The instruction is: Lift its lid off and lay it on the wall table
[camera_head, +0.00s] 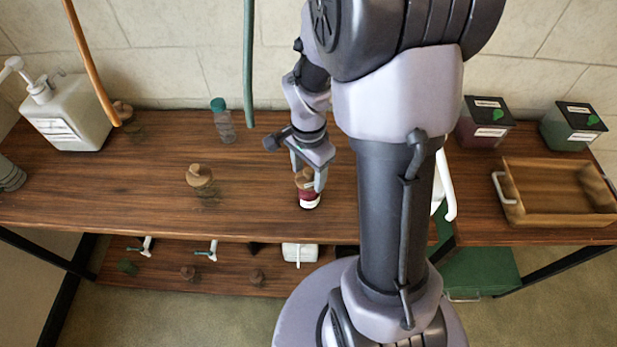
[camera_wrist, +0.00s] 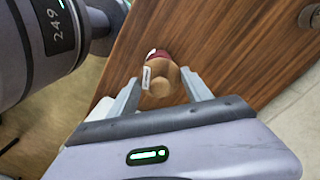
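A small jar with dark red contents and a white label (camera_head: 309,200) stands near the front edge of the wooden wall table (camera_head: 265,205). Its round tan cork-like lid (camera_head: 303,177) is on it. The lid also shows in the wrist view (camera_wrist: 161,82), with the red jar body (camera_wrist: 157,55) behind it. My gripper (camera_head: 308,178) points down over the jar, with one finger on each side of the lid. In the wrist view my gripper (camera_wrist: 160,77) shows small gaps between its fingers and the lid, so it looks open around it.
Another cork-topped jar (camera_head: 199,175) stands to the left, a clear bottle with a green cap (camera_head: 223,120) behind it. A white pump bottle (camera_head: 68,115) is far left. A wooden tray (camera_head: 558,190) and two dark boxes are at right. Bare table lies between the jars.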

